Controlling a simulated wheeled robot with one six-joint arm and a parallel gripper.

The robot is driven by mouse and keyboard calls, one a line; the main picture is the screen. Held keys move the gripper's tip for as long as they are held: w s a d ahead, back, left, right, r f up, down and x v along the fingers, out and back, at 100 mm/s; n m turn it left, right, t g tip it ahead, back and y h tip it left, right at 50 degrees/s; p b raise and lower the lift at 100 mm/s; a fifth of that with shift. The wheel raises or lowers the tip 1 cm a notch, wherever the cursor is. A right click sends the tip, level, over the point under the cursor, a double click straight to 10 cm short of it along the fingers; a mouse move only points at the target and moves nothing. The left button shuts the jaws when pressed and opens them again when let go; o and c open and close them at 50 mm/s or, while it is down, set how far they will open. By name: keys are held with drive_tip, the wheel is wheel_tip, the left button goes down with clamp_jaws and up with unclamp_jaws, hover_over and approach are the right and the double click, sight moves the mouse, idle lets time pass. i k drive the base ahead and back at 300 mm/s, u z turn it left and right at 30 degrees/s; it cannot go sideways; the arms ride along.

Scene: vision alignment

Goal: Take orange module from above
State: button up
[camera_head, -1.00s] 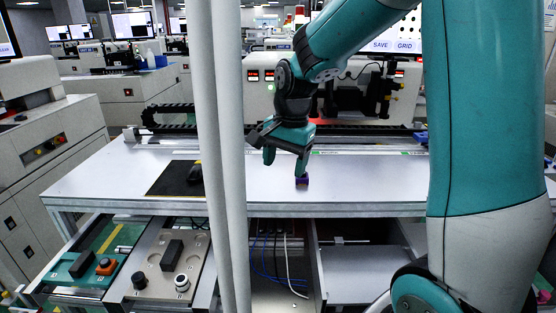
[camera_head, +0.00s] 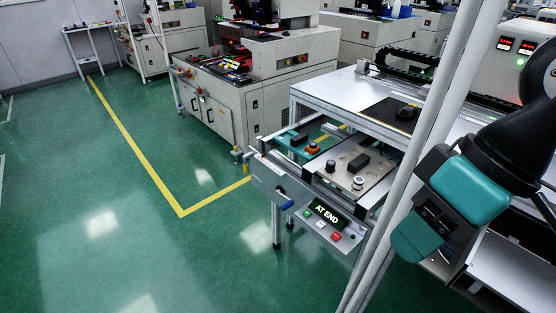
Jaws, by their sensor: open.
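The orange module (camera_head: 313,149) is a small dark block with an orange round top. It sits on the green carrier plate (camera_head: 297,142) at the left of the conveyor, beside a black block. My gripper (camera_head: 436,214) is at the right, with teal fingers and a dark body. It looks open, and I see nothing between the fingers. It is well to the right of the module and apart from it, with the white posts between them in the picture. Its far side and part of the arm are cut off or hidden.
A beige plate (camera_head: 350,168) with a black block and round knobs lies right of the green carrier. White vertical posts (camera_head: 408,180) cross the view. A panel reading AT END (camera_head: 327,214) is at the front. A white table (camera_head: 345,93) stands behind. Green floor at left is clear.

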sight(312, 148)
drive_tip(key=z, duration=0.1)
drive_tip(key=k, duration=0.25)
drive_tip(key=u, duration=1.45)
drive_tip(key=i, duration=1.65)
drive_tip(key=z, duration=1)
drive_tip(key=i, duration=0.45)
drive_tip(key=z, duration=0.3)
